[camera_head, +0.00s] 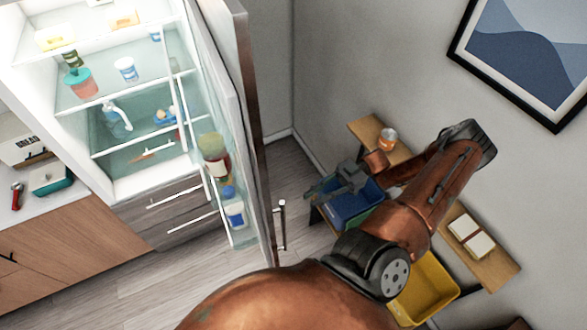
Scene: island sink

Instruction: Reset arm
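My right arm, copper-coloured with dark joints, reaches up from the bottom and bends back to the left. Its grey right gripper (318,188) is in front of and above a blue bin (350,208), pointing left toward the open fridge door. I see no object held in it, but the fingers are small and blend with the background, so their opening is unclear. My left gripper is out of the picture.
The fridge (125,120) at left stands open with food on its shelves; its door (250,130) juts out left of my gripper. A wooden shelf (495,260) by the right wall holds a can (388,138) and white items (471,236). A yellow bin (428,290) is below.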

